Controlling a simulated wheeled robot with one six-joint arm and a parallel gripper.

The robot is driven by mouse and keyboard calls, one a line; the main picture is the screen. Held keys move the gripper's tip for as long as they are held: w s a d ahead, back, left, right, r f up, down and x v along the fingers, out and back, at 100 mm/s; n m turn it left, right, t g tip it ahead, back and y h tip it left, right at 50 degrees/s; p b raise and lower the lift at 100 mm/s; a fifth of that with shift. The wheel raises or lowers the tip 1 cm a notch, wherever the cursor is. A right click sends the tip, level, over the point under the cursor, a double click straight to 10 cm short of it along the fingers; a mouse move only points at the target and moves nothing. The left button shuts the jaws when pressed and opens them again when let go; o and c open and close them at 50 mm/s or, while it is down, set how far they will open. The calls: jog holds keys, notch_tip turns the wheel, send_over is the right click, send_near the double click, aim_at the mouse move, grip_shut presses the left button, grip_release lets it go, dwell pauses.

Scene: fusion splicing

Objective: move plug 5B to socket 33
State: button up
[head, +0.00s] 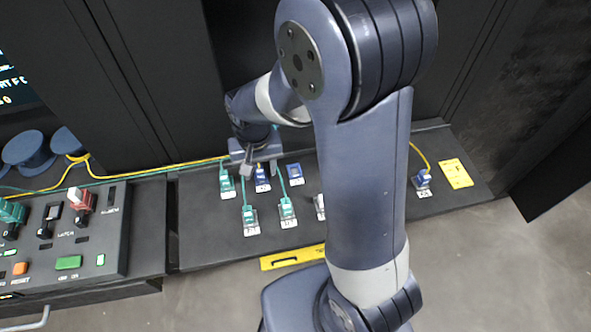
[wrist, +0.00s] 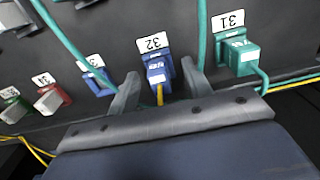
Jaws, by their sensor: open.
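A blue plug (wrist: 156,72) with a yellow fibre sits in the blue socket marked 32 (wrist: 153,45). Its small label is too blurred to read for certain; it also shows in the head view (head: 262,184). My gripper (wrist: 159,76) is open, with one finger on each side of this plug and apparently clear of it. In the head view my gripper (head: 260,164) is over the back row of the panel. A blue socket (wrist: 96,82) just left of 32 in the wrist view looks empty, its number partly hidden by a green cable. It shows in the head view (head: 295,172).
A green plug (wrist: 240,58) sits in socket 31, close to one finger. Red (wrist: 49,98) and green (wrist: 12,110) sockets lie farther along the row. Green cables cross near both fingers. More plugged green connectors (head: 287,208) stand in the front row. My arm hides part of the panel.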

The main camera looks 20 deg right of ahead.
aim_at(259, 168)
dwell(0.7)
grip_shut()
dwell(0.3)
jog(key=shift+r, duration=0.1)
jog(key=shift+r+p, duration=2.3)
jog(key=shift+r, duration=0.6)
